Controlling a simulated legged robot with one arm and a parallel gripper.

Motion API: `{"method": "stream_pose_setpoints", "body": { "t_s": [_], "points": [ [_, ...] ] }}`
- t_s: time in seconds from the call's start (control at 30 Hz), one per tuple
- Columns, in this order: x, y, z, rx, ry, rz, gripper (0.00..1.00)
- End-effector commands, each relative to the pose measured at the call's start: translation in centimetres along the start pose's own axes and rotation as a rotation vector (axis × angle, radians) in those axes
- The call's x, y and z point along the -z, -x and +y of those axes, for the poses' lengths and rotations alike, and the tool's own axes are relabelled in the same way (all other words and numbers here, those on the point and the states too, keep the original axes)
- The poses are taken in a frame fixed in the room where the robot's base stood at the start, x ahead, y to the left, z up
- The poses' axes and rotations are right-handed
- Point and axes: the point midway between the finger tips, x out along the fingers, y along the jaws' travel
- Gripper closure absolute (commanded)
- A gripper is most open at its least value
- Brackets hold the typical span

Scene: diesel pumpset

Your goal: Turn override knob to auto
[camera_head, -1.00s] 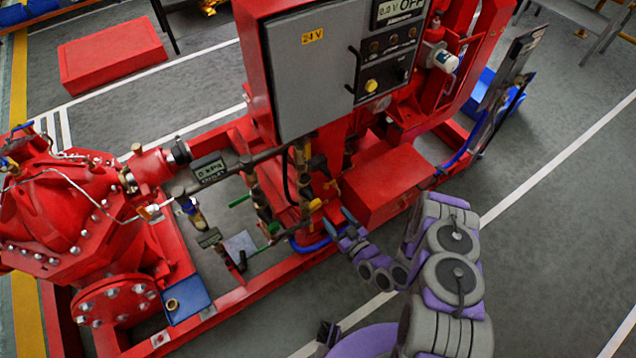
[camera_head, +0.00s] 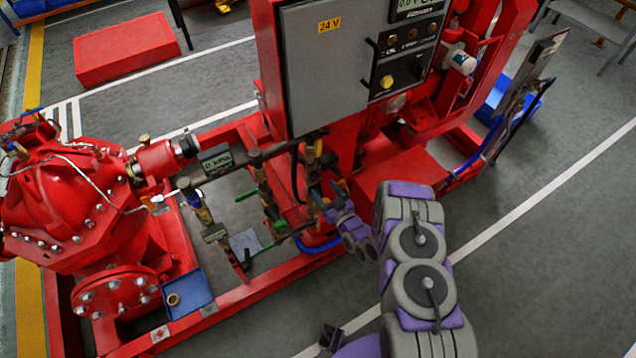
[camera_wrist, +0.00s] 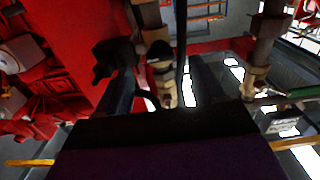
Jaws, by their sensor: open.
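The grey control panel (camera_head: 335,62) is on the red pumpset, with a digital display (camera_head: 415,6) cut by the top edge. Below the display are small round controls, a yellow button (camera_head: 387,82) and a black knob (camera_head: 418,71). The black knob may be the override knob; its labels and pointer are too small to read. My gripper (camera_head: 327,191) is open, below the panel and apart from these controls. In the wrist view, my gripper's fingers (camera_wrist: 163,82) stand apart, with brass-coloured pipe fittings (camera_wrist: 160,60) showing between them. No panel knob is clear there.
Pipes and valves with green and yellow handles crowd the area left of my gripper.

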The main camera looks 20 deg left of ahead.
Motion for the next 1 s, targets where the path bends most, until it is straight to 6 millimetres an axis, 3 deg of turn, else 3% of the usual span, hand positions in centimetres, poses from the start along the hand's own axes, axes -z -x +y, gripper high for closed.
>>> {"method": "stream_pose_setpoints", "body": {
  "t_s": [0.1,0.3,0.7,1.0],
  "points": [
    [-0.1,-2.2,-0.2,0.004,0.002,0.001,0.32],
    [-0.1,-4.5,-0.1,0.002,0.002,0.002,0.32],
    [0.0,-5.2,0.0,0.001,-0.001,-0.001,0.32],
    [0.0,-5.2,0.0,0.0,-0.001,-0.001,0.59]
  ]
}}
